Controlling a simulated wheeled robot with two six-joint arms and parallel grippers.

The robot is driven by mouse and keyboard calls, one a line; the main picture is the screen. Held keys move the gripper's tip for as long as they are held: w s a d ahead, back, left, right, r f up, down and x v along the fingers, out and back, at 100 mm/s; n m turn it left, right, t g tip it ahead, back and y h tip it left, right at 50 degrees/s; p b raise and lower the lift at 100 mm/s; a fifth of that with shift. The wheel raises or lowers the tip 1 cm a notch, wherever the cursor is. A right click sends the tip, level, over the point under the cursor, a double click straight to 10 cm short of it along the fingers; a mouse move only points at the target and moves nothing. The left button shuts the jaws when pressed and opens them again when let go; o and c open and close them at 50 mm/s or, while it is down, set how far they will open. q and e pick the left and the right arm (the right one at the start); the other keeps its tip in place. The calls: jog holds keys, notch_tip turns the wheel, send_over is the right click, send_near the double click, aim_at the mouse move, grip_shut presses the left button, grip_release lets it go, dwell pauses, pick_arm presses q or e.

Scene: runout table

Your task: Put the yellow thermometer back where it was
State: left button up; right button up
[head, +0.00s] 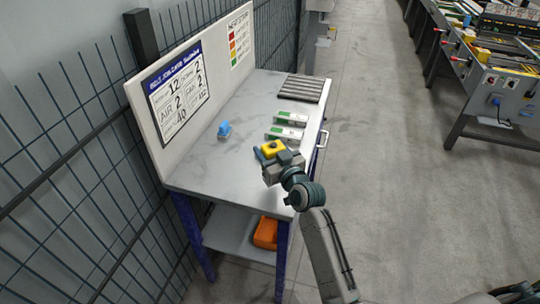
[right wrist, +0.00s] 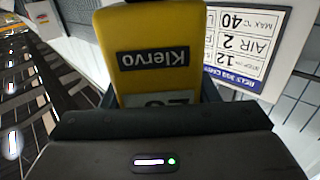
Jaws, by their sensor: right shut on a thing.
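The yellow thermometer (head: 271,148) is at my right gripper (head: 276,156), above the near right part of the table (head: 205,174). In the right wrist view the thermometer (right wrist: 150,55) fills the upper middle, with a dark label reading "Klervo" upside down. My right gripper is shut on it, and the dark fingers show on both sides of its body. I cannot tell how far above the table top it is. My left gripper is not in view.
A small blue item (head: 224,129) stands left on the table. Two green-and-white boxes (head: 291,118) (head: 284,134) and a ribbed dark mat (head: 302,89) lie toward the back right. A board (head: 180,93) stands behind. An orange bin (head: 265,233) is on the lower shelf.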

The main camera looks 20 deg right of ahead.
notch_tip(320, 180, down, 3)
jog(key=shift+w+f, duration=0.1)
jog(key=shift+f, duration=0.1)
jog(key=shift+f, duration=0.15)
jog(key=o, duration=1.1)
jog(key=shift+c, duration=0.2)
jog(key=s+d+b, duration=0.2)
jog(key=s, duration=0.9)
jog(key=shift+s+d, duration=0.15)
jog(key=shift+s, duration=0.25)
